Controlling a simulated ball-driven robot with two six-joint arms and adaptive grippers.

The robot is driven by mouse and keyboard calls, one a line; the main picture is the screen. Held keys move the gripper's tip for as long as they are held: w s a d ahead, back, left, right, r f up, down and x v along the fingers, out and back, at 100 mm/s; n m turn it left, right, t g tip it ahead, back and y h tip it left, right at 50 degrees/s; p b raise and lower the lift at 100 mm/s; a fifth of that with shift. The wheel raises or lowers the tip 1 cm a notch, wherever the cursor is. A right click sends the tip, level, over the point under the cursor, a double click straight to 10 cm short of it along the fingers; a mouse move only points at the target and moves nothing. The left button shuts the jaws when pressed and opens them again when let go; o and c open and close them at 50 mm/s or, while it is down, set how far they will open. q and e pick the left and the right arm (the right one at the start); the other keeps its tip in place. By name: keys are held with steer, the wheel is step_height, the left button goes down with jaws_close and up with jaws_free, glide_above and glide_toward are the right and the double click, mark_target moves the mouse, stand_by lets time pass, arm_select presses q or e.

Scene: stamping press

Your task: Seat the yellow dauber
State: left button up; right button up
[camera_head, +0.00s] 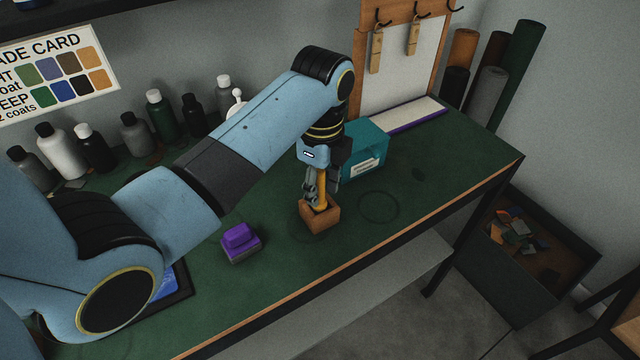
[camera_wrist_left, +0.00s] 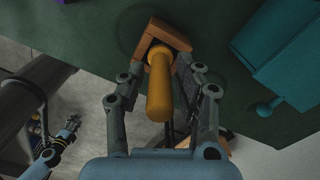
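The yellow dauber (camera_head: 321,190) is a slim rod, roughly upright, with its lower end at an orange-brown wooden block (camera_head: 311,222) on the green bench. In the left wrist view the dauber (camera_wrist_left: 159,90) runs down to the block (camera_wrist_left: 146,32), which frames its far end. How deep it sits is hidden.
A teal box (camera_head: 365,155) stands close behind the gripper. A purple block (camera_head: 240,240) lies to the left. Several bottles (camera_head: 137,134) line the wall. The bench's front edge (camera_head: 370,250) is near; the green top right of the block is mostly clear.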

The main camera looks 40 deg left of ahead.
arm_select(q)
steer(key=shift+o, duration=1)
step_height(320, 180, up, 8)
steer(key=shift+f, duration=0.25)
steer(key=shift+d, duration=0.1)
